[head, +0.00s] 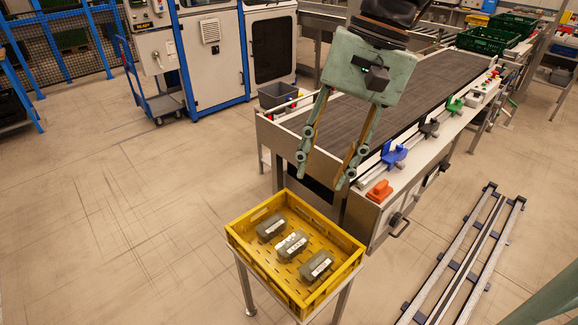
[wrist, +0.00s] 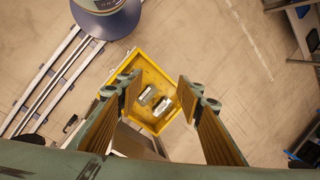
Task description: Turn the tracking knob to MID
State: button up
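My gripper (head: 324,172) is open and empty, pointing down in front of the conveyor's near end, above and behind the yellow crate in the head view. In the wrist view, its two fingers (wrist: 156,90) stand wide apart with the crate between and beyond them. A dark round knob or handwheel (head: 399,226) sits low on the conveyor's right side, well apart from my gripper. I cannot tell whether it is the tracking knob. No MID mark or knob setting is readable.
The yellow crate (head: 244,258) on a stand holds three grey labelled parts. Orange (head: 379,192), blue (head: 394,155), black and green blocks line the conveyor (head: 375,80). Rails (head: 462,258) lie on the floor at right.

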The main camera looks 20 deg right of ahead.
jog(key=w+d+f+m+t+y+p, duration=0.1)
jog(key=w+d+f+m+y, duration=0.15)
jog(key=w+d+f, duration=0.4)
jog(key=w+d+f+m+t+y+p, duration=0.1)
jog(key=w+d+m+y, duration=0.2)
jog(key=d, duration=0.6)
jog(key=w+d+f+m+t+y+p, duration=0.1)
jog(key=w+d+f+m, duration=0.3)
jog(key=d, duration=0.3)
jog(key=d+f+m+t, duration=0.1)
jog(key=d+f+m, duration=0.1)
jog(key=d, duration=0.4)
jog(key=d+f+m+t, duration=0.2)
jog(key=d+f, duration=0.3)
jog(key=d, duration=0.2)
jog(key=d+f+m+t+y+p, duration=0.1)
jog(key=d+f+m+t, duration=0.1)
jog(key=d+f, duration=0.2)
jog(key=shift+s+d+m, duration=0.2)
jog(key=shift+d+m, duration=0.15)
jog(key=shift+d, duration=0.85)
jog(key=s+d+f+m+t+h+p, duration=0.1)
jog(key=s+d+f+m+t+h, duration=0.1)
jog(key=s+d+f+m+t, duration=0.2)
jog(key=s+d+f+m+t+h+p, duration=0.1)
jog(key=s+d+f+m+t, duration=0.3)
jog(key=s+d+f, duration=0.6)
jog(key=shift+d+f+m+t+h, duration=0.3)
jog(key=shift+d+f+m+h, duration=0.4)
jog(key=shift+d+f, duration=2.05)
